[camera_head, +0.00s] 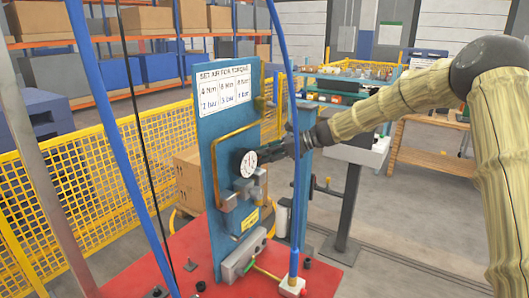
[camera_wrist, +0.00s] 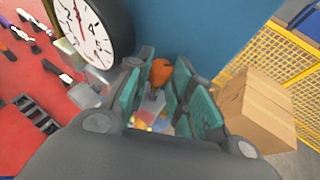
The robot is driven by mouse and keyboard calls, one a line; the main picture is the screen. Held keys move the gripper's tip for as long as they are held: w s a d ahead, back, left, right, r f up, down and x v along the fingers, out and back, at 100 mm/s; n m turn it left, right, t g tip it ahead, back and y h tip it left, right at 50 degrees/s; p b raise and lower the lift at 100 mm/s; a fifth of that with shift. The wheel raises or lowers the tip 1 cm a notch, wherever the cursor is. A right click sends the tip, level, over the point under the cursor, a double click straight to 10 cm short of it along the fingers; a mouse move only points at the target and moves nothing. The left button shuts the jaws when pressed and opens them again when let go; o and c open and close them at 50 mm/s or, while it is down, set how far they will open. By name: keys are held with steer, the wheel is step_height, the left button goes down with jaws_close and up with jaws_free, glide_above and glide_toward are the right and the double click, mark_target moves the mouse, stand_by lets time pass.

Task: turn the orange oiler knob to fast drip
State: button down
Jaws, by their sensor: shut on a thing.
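The orange oiler knob (camera_wrist: 161,72) shows in the wrist view between the two green finger pads of my gripper (camera_wrist: 163,88). My gripper is shut on the knob, with a pad on either side of it. Below the knob is a pale, partly hidden body with yellowish spots. In the head view my gripper (camera_head: 277,151) reaches in from the right, just right of the dial gauge (camera_head: 245,162) on the blue panel (camera_head: 222,122). The knob is hidden there behind my gripper.
The gauge face (camera_wrist: 83,28) is close to my gripper's left side in the wrist view. A cardboard box (camera_wrist: 255,110) and yellow mesh fence (camera_wrist: 262,55) lie to the right.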

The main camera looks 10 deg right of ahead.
steer(key=shift+r, duration=0.2)
steer(key=c, duration=1.5)
jaws_free()
steer(key=shift+c, duration=0.2)
steer(key=shift+f, duration=0.1)
steer(key=shift+d, duration=0.2)
steer(key=v, duration=1.1)
steer(key=shift+d, duration=0.35)
steer(key=shift+s+r, duration=0.15)
steer(key=shift+r, duration=0.05)
